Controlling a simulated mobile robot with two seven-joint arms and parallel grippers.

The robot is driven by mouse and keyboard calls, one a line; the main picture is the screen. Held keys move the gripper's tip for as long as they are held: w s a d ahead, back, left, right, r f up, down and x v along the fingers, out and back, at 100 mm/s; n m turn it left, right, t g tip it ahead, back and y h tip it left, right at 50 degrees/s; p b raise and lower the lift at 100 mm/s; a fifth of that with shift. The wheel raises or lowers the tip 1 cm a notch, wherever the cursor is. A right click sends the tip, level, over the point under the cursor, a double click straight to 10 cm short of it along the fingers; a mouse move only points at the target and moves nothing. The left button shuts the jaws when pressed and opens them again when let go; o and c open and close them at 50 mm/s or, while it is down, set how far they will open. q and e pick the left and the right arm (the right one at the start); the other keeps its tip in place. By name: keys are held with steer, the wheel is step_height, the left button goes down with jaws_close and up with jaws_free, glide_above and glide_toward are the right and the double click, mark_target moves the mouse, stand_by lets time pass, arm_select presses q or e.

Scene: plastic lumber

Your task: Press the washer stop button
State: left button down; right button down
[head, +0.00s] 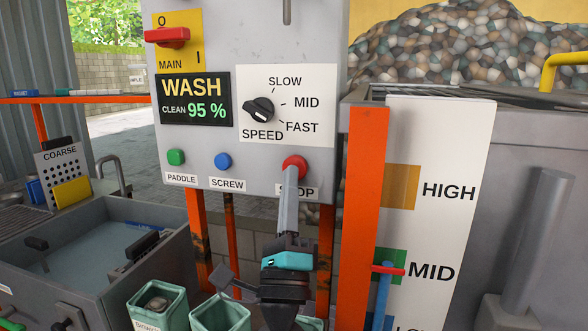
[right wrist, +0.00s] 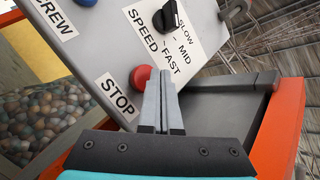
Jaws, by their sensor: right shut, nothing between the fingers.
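The red stop button (head: 294,163) is on the lower right of the grey control panel (head: 240,186), above a white STOP label (head: 285,190) that my right gripper partly covers. My right gripper (head: 293,177) is shut and empty, its fingers pointing up at the button from below. In the right wrist view the closed fingertips (right wrist: 163,84) are just right of the red button (right wrist: 142,76). I cannot tell whether they touch it. The STOP label (right wrist: 117,97) shows fully there. My left gripper is not in view.
A green PADDLE button (head: 176,157) and a blue SCREW button (head: 223,161) are left of the stop button. Above are the black speed knob (head: 259,110) and red main switch (head: 167,37). The display (head: 195,99) reads WASH, CLEAN 95 %. An orange post (head: 362,200) stands close right.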

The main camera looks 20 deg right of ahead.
steer(key=shift+w+d, duration=0.1)
steer(key=shift+w, duration=0.05)
stand_by(0.4)
steer(key=shift+w+d, duration=0.15)
steer(key=shift+w, duration=0.05)
steer(key=shift+w+d, duration=0.3)
steer(key=shift+w, duration=0.15)
stand_by(0.8)
stand_by(0.3)
steer(key=shift+s+a+p, duration=0.35)
steer(key=shift+s+a, duration=0.15)
steer(key=shift+s, duration=0.3)
steer(key=shift+s+a+p, duration=0.25)
steer(key=shift+s+a, duration=0.5)
steer(key=shift+s, duration=0.3)
steer(key=shift+s+a+p, duration=0.25)
steer(key=shift+s+a, duration=0.45)
steer(key=shift+s, duration=0.3)
